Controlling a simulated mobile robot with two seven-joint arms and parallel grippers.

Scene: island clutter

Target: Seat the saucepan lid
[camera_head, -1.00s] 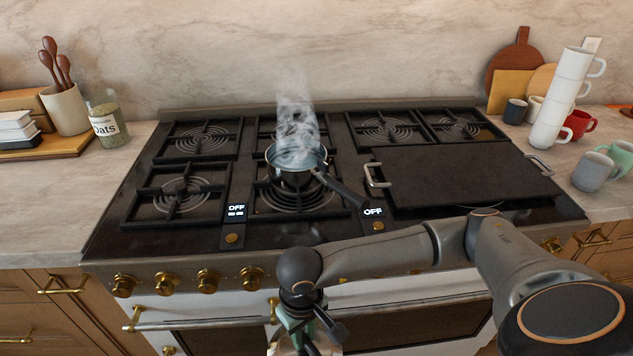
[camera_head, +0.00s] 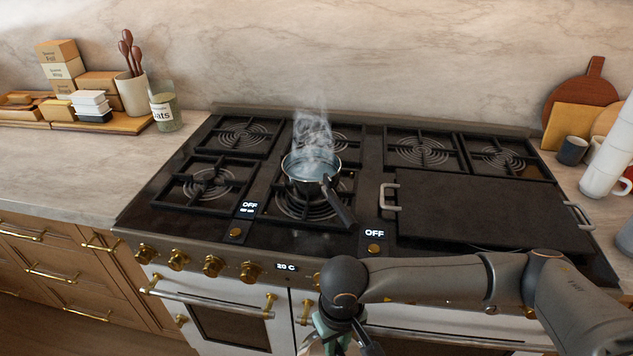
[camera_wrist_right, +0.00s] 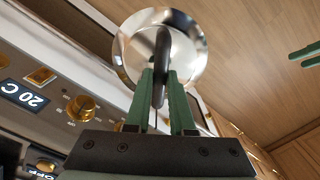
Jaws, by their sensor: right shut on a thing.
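The saucepan (camera_head: 308,179) stands on the front middle burner in the head view, uncovered and steaming. Its dark handle (camera_head: 339,208) points toward the front right. My right gripper (camera_wrist_right: 160,75) is shut on the black handle of the shiny round lid (camera_wrist_right: 187,50), as the wrist view shows. In the head view the right gripper (camera_head: 338,340) is low in front of the stove, below and apart from the saucepan; the lid is mostly hidden there. Two green fingers of my left gripper (camera_wrist_right: 306,54) show apart at the right edge of the wrist view.
Stacked white mugs (camera_head: 607,165) and cutting boards (camera_head: 577,105) stand at the right. The oats jar (camera_head: 166,112) and a utensil crock (camera_head: 132,95) stand at the left. The left counter front is bare.

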